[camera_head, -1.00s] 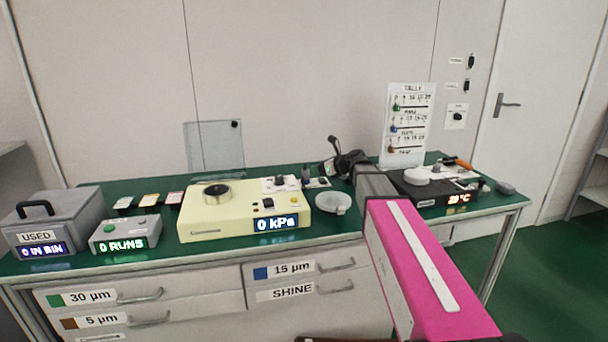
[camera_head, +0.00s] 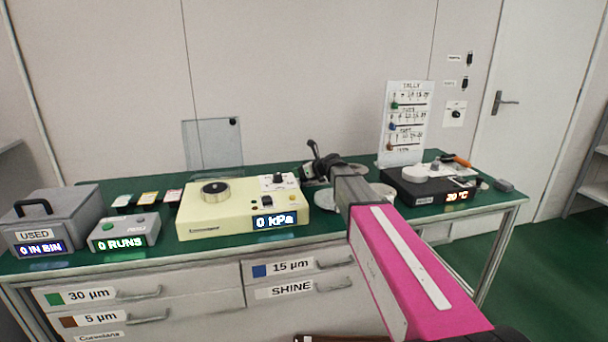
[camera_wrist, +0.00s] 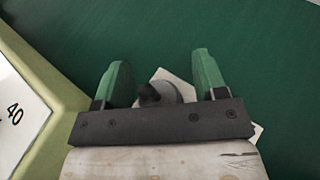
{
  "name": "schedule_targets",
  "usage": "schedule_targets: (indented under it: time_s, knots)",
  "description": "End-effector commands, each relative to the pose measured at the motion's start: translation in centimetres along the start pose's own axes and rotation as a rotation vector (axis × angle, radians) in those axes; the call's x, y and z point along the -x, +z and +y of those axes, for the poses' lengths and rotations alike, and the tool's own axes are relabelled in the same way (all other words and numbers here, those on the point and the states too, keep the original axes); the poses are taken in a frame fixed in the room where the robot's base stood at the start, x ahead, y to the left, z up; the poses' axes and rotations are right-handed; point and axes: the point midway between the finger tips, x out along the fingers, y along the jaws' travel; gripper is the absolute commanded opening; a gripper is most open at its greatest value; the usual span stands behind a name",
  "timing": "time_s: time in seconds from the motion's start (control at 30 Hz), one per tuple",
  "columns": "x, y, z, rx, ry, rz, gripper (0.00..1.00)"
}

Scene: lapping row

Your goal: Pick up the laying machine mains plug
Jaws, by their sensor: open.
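My gripper (camera_head: 318,162) is over the green bench, just behind the right end of the cream machine (camera_head: 225,222) showing 0 kPa. In the wrist view its two green fingers (camera_wrist: 161,66) are open and apart. Between and below them is a small grey thing with a dark round end (camera_wrist: 152,93), on or beside a pale plate; it may be the mains plug, but I cannot tell for sure. Its lower part is hidden by my gripper's dark crossbar. I see no clear contact with the fingers. The cream machine's edge (camera_wrist: 55,85) runs along the left of the wrist view.
A black hot plate (camera_head: 430,192) reading 30 °C stands to the right. A tally board (camera_head: 405,125) stands behind it. A grey USED bin (camera_head: 60,215) and a RUNS counter (camera_head: 125,231) are at the left. Green bench top is bare beyond my fingers.

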Motion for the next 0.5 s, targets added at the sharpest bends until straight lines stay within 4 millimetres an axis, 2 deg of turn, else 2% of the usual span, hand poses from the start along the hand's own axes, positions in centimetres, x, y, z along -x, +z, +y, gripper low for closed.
schedule_targets:
  time_s: [0.07, 0.1, 0.23, 0.27, 0.5]
  knots:
    - [0.05, -0.01, 0.02, 0.000, 0.000, 0.000, 0.65]
    - [0.06, 0.00, 0.02, 0.000, 0.000, 0.000, 0.59]
    - [0.06, -0.01, 0.02, 0.000, 0.000, 0.000, 0.16]
    - [0.06, -0.01, 0.03, 0.000, 0.000, 0.000, 0.11]
    - [0.07, 0.00, 0.03, 0.000, 0.000, 0.000, 0.11]
